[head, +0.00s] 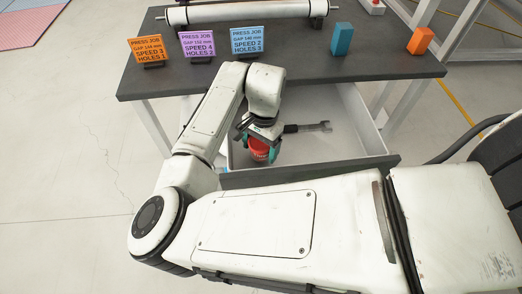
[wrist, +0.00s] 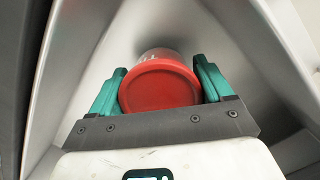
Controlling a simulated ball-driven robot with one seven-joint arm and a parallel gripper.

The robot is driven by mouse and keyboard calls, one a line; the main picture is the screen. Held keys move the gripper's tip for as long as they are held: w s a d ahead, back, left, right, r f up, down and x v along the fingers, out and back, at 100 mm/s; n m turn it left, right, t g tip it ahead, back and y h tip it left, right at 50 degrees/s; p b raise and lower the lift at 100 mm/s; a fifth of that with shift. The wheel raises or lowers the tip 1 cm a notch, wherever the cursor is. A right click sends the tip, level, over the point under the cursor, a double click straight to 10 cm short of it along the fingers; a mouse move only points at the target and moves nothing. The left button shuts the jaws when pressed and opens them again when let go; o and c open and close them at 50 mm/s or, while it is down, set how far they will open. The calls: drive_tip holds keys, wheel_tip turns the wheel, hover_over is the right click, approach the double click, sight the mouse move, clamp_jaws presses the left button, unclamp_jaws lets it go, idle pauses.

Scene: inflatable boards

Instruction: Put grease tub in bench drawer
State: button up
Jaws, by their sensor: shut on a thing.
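The grease tub (head: 259,151) is a small red tub, and my gripper (head: 259,147) is shut on it. In the wrist view the red tub (wrist: 160,87) sits between the two teal fingers of my gripper (wrist: 160,88), with its round red face toward the camera. The bench drawer (head: 345,125) is pulled open below the grey bench top, with pale inner walls. The tub is over or inside the drawer's left part; whether it touches the drawer floor I cannot tell. My wrist hides part of the tub in the head view.
A wrench (head: 308,127) lies in the drawer beside the tub. On the bench (head: 285,77) stand orange (head: 147,51), purple (head: 197,43) and blue (head: 247,41) job cards, a teal block (head: 342,39), an orange block (head: 420,41) and a long roller (head: 240,13). The drawer's right part is clear.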

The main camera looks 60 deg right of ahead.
drive_tip(key=shift+s+d+f, duration=0.1)
drive_tip(key=shift+f, duration=0.95)
drive_tip(key=shift+f, duration=0.15)
drive_tip(key=o, duration=1.1)
drive_tip(key=r, duration=0.4)
drive_tip(key=d+r, duration=0.1)
drive_tip(key=r, duration=0.3)
drive_tip(key=r+p, duration=0.1)
drive_tip(key=r, duration=0.3)
drive_tip(key=shift+d+r, duration=0.15)
drive_tip(key=shift+d, duration=0.05)
